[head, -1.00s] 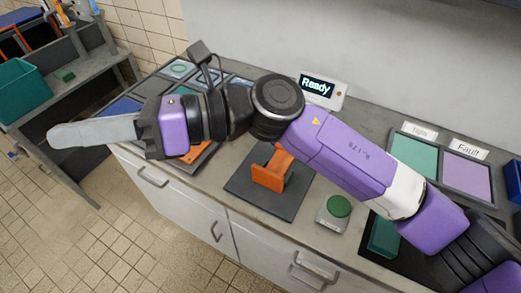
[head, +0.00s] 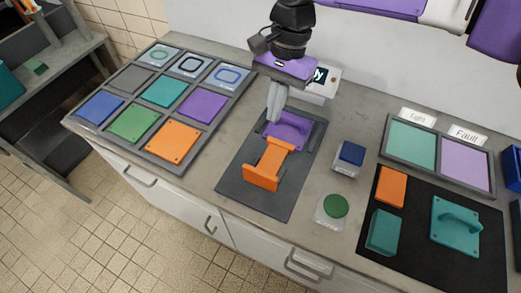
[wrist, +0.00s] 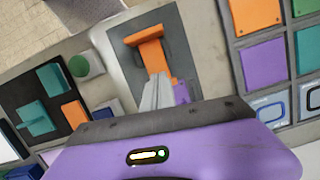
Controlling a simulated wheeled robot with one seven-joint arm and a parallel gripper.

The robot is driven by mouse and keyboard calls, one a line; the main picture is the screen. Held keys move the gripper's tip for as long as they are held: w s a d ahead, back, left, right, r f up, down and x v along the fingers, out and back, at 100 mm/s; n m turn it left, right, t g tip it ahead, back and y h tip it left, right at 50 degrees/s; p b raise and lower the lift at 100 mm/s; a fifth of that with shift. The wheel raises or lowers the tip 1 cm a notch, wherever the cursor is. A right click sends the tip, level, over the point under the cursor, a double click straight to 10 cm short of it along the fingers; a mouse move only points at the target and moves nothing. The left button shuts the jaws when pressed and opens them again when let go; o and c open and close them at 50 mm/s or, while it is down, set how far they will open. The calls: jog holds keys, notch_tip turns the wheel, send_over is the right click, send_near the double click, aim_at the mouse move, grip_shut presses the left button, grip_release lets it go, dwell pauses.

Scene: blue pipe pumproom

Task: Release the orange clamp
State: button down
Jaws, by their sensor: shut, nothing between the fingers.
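The orange clamp (head: 268,165) sits on a dark grey plate (head: 240,187) on the counter. Its upright orange end faces the front edge, and its bar reaches back toward a purple piece (head: 290,130) with a handle. My gripper (head: 273,116) points down at the back end of the bar, beside the purple piece, with its fingers together and empty. In the wrist view, the fingers (wrist: 157,92) overlap the near end of the orange clamp (wrist: 152,52). The purple piece (wrist: 181,92) is partly hidden there. I cannot tell whether the fingers touch the clamp.
A green button (head: 336,206) and a blue button (head: 351,154) stand right of the plate. A tray of coloured squares (head: 122,83) lies left. A black mat (head: 413,237) with teal and orange parts lies right. The display (head: 327,81) behind is partly covered.

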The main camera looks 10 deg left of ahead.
jog(key=shift+s+d+n, duration=0.3)
jog(key=shift+d+n, duration=0.05)
jog(key=shift+n, duration=0.35)
jog(key=p, duration=0.2)
send_over(264, 159)
jog(key=d, duration=0.2)
jog(key=x, duration=0.3)
jog(key=w+x, duration=0.1)
jog(key=x, duration=0.4)
jog(key=shift+w+d+f, duration=0.2)
jog(key=shift+d+f, duration=0.15)
jog(key=shift+f, duration=0.25)
jog(key=s+p, duration=0.1)
jog(key=s+a+p, duration=0.1)
jog(key=s, duration=0.1)
jog(key=shift+f, duration=0.2)
jog(key=shift+s+a+f, duration=0.15)
jog(key=shift+s+a, duration=0.05)
jog(key=shift+s, duration=0.2)
